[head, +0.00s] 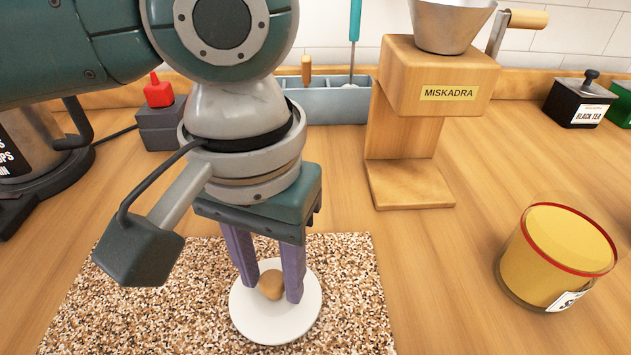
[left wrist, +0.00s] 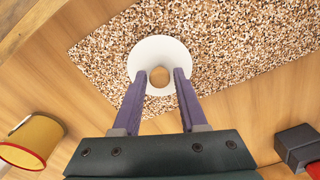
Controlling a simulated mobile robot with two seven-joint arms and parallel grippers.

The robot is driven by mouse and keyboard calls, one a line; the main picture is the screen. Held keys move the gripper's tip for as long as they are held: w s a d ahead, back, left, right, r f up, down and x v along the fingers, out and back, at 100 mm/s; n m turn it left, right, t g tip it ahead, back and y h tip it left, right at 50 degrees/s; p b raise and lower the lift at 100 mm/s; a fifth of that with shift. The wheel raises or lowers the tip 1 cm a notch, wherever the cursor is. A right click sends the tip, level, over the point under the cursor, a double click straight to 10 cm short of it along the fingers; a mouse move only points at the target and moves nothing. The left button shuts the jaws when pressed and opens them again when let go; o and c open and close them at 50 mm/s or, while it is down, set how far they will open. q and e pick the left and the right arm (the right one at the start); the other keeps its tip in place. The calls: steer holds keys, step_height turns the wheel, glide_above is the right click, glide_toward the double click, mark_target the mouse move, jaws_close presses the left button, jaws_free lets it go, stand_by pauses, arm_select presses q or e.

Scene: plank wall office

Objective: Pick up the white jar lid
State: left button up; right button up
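The white jar lid (head: 262,330) lies flat on the speckled mat, a round disc with a brown wooden knob (head: 271,284) at its middle. It also shows in the left wrist view (left wrist: 160,45). My left gripper (head: 271,292) points down over the lid, with its two purple fingers on either side of the knob. In the left wrist view the fingers (left wrist: 160,75) stand apart, with a narrow gap seen between each and the knob. The fingertips are low, near the lid's top; whether they touch it I cannot tell. My right gripper is not in view.
A yellow jar with a red rim (head: 556,255) stands at the right. A wooden grinder (head: 412,140) stands behind the mat. A grey box with a red knob (head: 160,125), a blue-grey tray (head: 335,105) and a black tea tin (head: 578,103) stand farther back.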

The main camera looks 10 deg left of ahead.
arm_select(q)
jaws_close()
steer(key=shift+r, duration=0.1)
stand_by(0.3)
